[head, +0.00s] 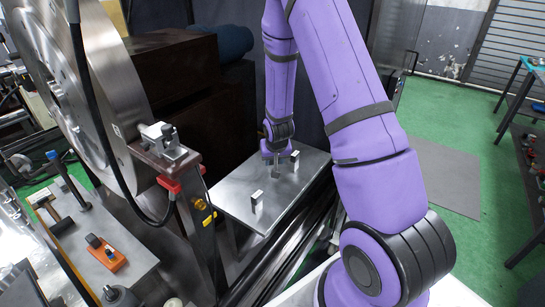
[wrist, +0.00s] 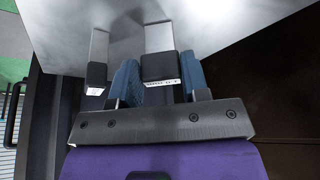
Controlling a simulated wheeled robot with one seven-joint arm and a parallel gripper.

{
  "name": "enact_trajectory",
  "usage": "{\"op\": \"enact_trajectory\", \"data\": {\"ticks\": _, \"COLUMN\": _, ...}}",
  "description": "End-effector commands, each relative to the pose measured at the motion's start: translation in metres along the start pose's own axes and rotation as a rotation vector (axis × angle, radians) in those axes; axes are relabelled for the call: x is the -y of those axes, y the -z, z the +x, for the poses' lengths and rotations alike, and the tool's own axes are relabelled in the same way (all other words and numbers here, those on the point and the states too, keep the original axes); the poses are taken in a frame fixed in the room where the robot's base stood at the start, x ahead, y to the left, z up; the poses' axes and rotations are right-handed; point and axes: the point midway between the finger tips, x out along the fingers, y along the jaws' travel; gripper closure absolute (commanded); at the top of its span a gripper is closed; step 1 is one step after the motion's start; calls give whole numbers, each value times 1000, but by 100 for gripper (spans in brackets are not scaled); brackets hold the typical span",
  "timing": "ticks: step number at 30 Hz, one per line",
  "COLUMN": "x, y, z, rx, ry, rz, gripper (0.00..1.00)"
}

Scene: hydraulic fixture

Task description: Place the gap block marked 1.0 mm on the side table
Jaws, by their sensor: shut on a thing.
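My gripper (wrist: 156,82) points down over the grey metal side table (head: 232,194) and is shut on a block. In the wrist view the held gap block (wrist: 158,40) is a grey bar with a dark end, between the blue finger pads. Its small white label is upside down and seems to read 1.0 mm. In the head view the gripper (head: 275,168) hides most of this block. I cannot tell whether its lower end touches the table top.
A second block (head: 257,201) stands upright near the table's front, and a third (head: 295,160) stands right of my gripper. One similar block (wrist: 97,60) shows beside the held one in the wrist view. A large metal disc fixture (head: 115,95) stands at left.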

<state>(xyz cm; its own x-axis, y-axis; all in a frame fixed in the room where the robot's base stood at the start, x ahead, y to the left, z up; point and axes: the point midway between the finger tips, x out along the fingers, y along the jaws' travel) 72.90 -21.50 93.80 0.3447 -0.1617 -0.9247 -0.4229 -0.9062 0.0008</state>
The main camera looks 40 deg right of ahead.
Motion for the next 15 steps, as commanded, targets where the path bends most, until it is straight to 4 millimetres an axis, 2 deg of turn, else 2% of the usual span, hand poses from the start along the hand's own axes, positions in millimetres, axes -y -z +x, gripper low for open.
{"op": "enact_trajectory", "data": {"ticks": 9, "x": 0, "y": 0, "z": 2, "rx": -1, "ry": 0, "rz": 1, "gripper": 88}}
{"op": "enact_trajectory", "data": {"ticks": 10, "x": 0, "y": 0, "z": 2, "rx": -2, "ry": 0, "rz": 1, "gripper": 56}}
{"op": "enact_trajectory", "data": {"ticks": 13, "x": 0, "y": 0, "z": 2, "rx": -2, "ry": 0, "rz": 1, "gripper": 33}}
{"op": "enact_trajectory", "data": {"ticks": 15, "x": 0, "y": 0, "z": 2, "rx": -2, "ry": 0, "rz": 1, "gripper": 32}}
